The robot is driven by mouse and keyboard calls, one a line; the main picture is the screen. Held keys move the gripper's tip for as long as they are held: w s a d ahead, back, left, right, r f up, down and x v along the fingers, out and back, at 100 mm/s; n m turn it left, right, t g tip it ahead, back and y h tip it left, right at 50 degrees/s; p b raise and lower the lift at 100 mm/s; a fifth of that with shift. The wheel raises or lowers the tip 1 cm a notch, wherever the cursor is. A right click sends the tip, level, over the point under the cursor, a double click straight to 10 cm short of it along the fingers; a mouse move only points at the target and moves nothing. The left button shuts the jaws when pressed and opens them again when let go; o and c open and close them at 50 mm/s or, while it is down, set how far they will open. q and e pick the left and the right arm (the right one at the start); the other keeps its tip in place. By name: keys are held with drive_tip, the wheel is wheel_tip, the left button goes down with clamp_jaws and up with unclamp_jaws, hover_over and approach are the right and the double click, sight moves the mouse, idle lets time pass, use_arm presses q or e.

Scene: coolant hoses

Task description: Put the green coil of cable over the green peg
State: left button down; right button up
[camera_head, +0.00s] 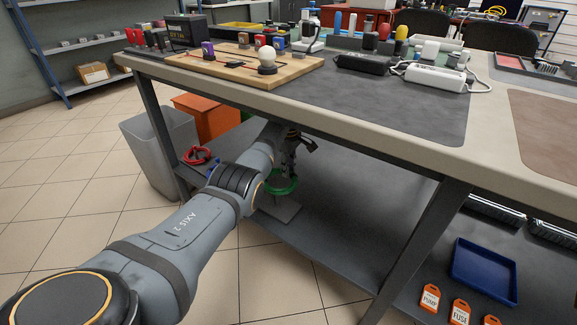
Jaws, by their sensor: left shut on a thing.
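My left arm reaches in under the workbench top. My left gripper (289,168) points down over the lower shelf, partly hidden by its own wrist. A grey base plate (287,211) is just below the coil on the shelf. The green peg cannot be clearly made out; the coil, gripper and arm cover that spot. I cannot tell whether the coil is around a peg or above it. My right gripper is not in view.
A red coil (198,156) lies at the shelf's left end. The bench top (350,128) overhangs the arm closely, and a bench leg (420,250) stands to the right. A blue tray (485,271) and orange tags (430,297) lie further right. The shelf middle (350,215) is clear.

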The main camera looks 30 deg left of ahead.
use_arm(q)
drive_tip(key=c, duration=1.1)
unclamp_jaws()
drive_tip(key=shift+f, duration=0.1)
